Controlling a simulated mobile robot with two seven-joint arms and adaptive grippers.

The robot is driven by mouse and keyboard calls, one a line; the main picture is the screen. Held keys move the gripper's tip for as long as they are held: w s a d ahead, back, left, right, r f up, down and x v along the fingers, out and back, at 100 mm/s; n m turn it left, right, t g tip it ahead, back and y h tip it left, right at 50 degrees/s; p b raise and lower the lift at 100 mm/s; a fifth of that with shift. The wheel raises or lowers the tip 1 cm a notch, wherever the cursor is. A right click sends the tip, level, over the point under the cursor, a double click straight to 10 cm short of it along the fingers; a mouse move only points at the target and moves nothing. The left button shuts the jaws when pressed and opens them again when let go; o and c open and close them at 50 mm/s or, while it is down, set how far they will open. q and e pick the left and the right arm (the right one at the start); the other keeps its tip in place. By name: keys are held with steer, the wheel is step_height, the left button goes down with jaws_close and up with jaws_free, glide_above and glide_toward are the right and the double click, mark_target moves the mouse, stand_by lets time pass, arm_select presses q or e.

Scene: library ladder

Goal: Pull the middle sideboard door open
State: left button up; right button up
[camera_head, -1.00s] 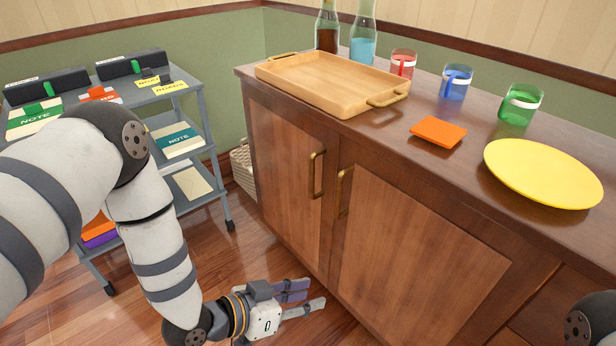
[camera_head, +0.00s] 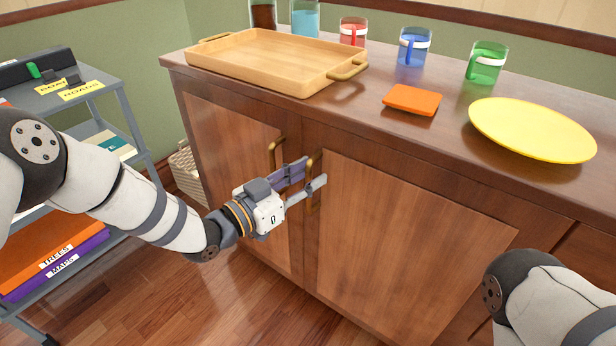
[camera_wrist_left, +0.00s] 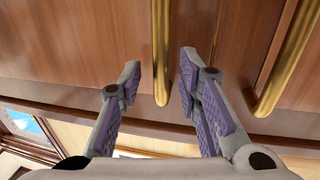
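The middle sideboard door (camera_head: 400,240) is shut, with a brass handle (camera_head: 314,205) near its left edge. The left door (camera_head: 235,150) is shut too, with its own brass handle (camera_head: 279,148) close by. My left gripper (camera_head: 314,172) is open at the middle door's handle. In the left wrist view, that handle (camera_wrist_left: 160,40) runs between the two spread fingers, with a gap on each side. The left door's handle (camera_wrist_left: 290,55) is outside the fingers there. My right gripper is out of view; only part of my right arm shows at lower right.
On the sideboard top are a wooden tray (camera_head: 270,62), an orange square (camera_head: 412,100), a yellow plate (camera_head: 530,130), several mugs and bottles. A grey cart (camera_head: 105,100) with books stands at left behind my left arm. The floor before the doors is clear.

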arm_select(q)
steer(key=shift+w+d, duration=0.25)
steer(key=shift+w, duration=0.05)
steer(key=shift+c, duration=0.2)
jaws_close()
